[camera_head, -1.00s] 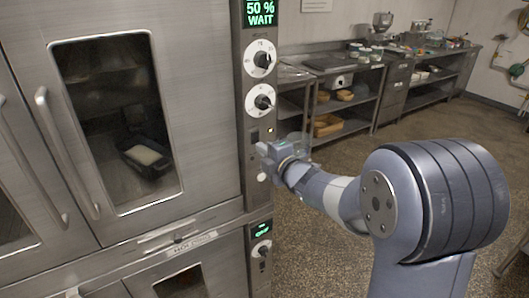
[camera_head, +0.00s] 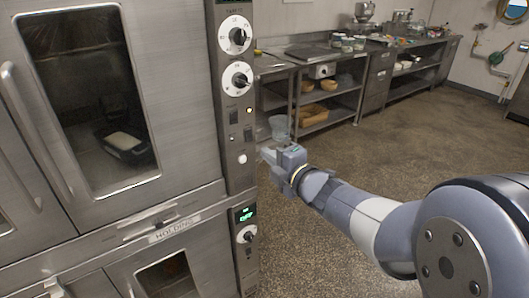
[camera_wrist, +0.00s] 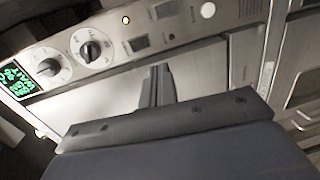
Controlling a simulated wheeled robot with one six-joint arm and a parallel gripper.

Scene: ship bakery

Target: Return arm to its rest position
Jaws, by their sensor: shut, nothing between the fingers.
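My gripper (camera_head: 270,154) is shut and empty, at the end of my arm, which reaches in from the lower right of the head view. It hovers to the right of the oven's control panel (camera_head: 230,95), apart from it as far as I can tell. In the wrist view my gripper's fingers (camera_wrist: 157,86) are together in front of the panel. The panel there carries two knobs, a green display (camera_wrist: 16,80) and a lit round button (camera_wrist: 208,10).
The steel oven (camera_head: 175,60) fills the left, with a loaf tin (camera_head: 124,145) behind its glass and a holding cabinet (camera_head: 200,240) below. A steel counter (camera_head: 300,62) with shelves stands at the back. Open speckled floor (camera_head: 400,140) lies right of the oven.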

